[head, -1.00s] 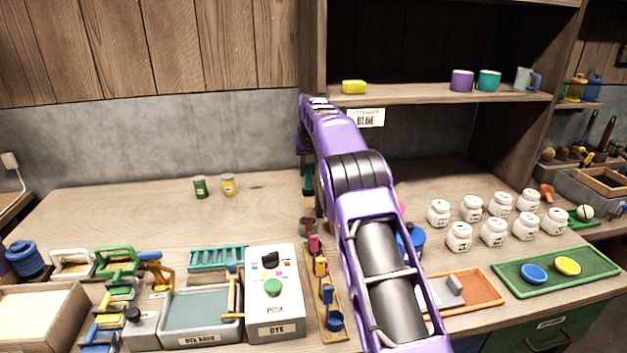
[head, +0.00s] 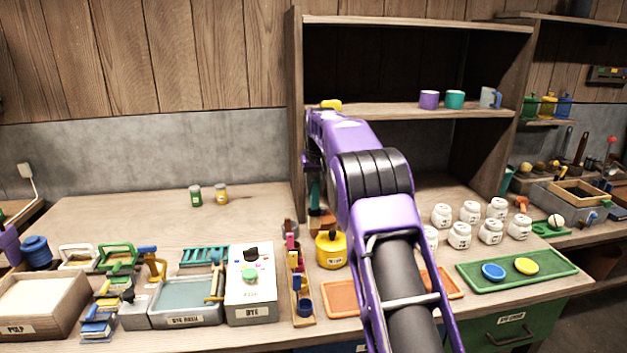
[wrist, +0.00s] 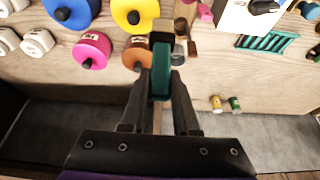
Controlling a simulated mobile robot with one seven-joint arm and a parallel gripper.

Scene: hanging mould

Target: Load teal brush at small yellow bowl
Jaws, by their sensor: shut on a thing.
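My gripper (wrist: 160,76) is shut on the teal brush (wrist: 161,62), whose teal body stands between the two fingers in the wrist view. In the head view a narrow teal part of the brush (head: 315,188) shows below my arm's far end, above the bench; the brush's tip is not clear. The small yellow bowl (head: 526,266) looks like a shallow round dish on the green tray (head: 470,284) at the right front, beside a similar blue dish (head: 493,272). My gripper is well to the left of the bowl and farther back.
A larger yellow pot (head: 331,252) stands below my arm. In the wrist view, blue (wrist: 72,10) and pink (wrist: 91,50) pots sit near it. Several white jars (head: 460,236) stand behind the green tray. The shelf unit (head: 297,120) rises behind my arm. The back left bench is fairly clear.

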